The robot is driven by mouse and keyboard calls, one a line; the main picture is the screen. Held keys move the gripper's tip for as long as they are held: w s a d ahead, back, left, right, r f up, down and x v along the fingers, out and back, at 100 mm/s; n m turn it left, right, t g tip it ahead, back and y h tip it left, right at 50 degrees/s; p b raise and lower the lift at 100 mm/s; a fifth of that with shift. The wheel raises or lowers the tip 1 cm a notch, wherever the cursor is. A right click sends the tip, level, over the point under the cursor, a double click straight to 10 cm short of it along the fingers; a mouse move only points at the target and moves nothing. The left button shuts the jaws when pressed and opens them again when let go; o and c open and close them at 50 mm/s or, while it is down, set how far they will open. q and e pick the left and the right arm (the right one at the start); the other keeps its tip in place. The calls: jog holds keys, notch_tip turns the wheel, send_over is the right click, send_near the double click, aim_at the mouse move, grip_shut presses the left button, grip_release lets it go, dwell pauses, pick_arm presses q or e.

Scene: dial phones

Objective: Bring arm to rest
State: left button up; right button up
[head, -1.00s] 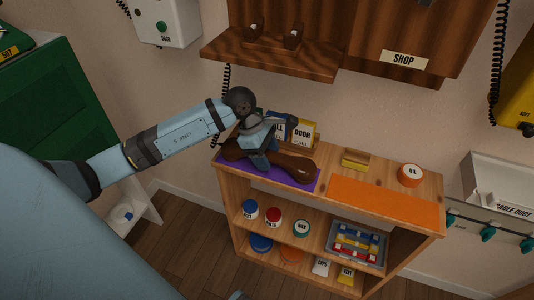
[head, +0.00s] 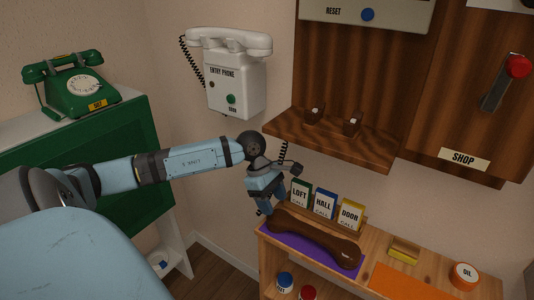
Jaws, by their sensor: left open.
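My left arm comes in from the left, and its gripper (head: 277,203) is open and empty. It hangs above the left end of the wooden shelf top, just left of the brown handset (head: 312,238). The handset lies on the purple mat (head: 284,246), apart from the jaws as far as I can tell. My right gripper is not in view.
The LOFT (head: 299,193), HALL (head: 324,204) and DOOR (head: 350,215) cards stand behind the handset. A wooden wall ledge (head: 330,140) juts out above. A white entry phone (head: 236,85) hangs on the wall. A green phone (head: 82,92) stands on a cabinet at left.

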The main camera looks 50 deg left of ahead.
pick_arm(q)
jog(key=shift+s+a, duration=0.2)
jog(key=shift+a, duration=0.75)
jog(key=shift+d, duration=0.1)
